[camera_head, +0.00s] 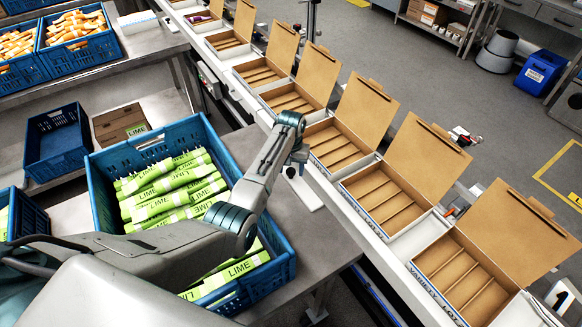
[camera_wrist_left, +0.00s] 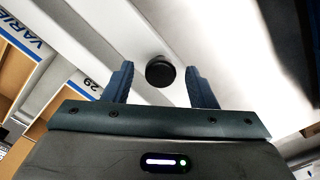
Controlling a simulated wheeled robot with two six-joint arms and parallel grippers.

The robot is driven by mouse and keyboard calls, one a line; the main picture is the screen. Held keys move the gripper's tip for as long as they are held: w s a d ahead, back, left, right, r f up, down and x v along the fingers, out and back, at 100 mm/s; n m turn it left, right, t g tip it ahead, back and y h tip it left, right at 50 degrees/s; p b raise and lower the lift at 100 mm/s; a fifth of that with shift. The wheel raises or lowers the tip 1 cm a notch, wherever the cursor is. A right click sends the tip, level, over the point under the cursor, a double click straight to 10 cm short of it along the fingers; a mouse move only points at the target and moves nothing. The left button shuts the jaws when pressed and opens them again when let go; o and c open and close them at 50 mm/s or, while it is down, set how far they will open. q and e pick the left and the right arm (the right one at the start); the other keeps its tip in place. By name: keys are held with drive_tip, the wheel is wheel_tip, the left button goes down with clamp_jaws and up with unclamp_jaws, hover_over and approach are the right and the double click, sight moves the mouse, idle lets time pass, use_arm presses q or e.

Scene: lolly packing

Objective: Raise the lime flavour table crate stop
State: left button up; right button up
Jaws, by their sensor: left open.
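The crate stop shows a round black knob (camera_wrist_left: 160,71) in the left wrist view, and a small dark part of it (camera_head: 290,172) in the head view, beside the conveyor. My left gripper (camera_head: 298,160) reaches down over it. In the left wrist view the two blue fingers (camera_wrist_left: 160,88) are apart, with the knob between and beyond their tips; I cannot tell whether they touch it. A blue lime crate (camera_head: 105,205) of green LIME packets stands on the table, partly hidden by my left arm. My right gripper is not in view.
A conveyor rail (camera_head: 335,200) runs diagonally, carrying several open brown cartons (camera_head: 365,110). An empty dark blue crate (camera_head: 57,145) and a brown box (camera_head: 120,125) sit at left. Bare grey table (camera_head: 325,235) lies right of the lime crate.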

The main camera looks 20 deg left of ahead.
use_arm(q)
drive_tip(key=shift+c, duration=1.3)
drive_tip(key=c, duration=0.7)
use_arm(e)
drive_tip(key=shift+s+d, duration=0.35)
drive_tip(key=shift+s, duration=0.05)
use_arm(q)
drive_tip(key=shift+w, duration=0.1)
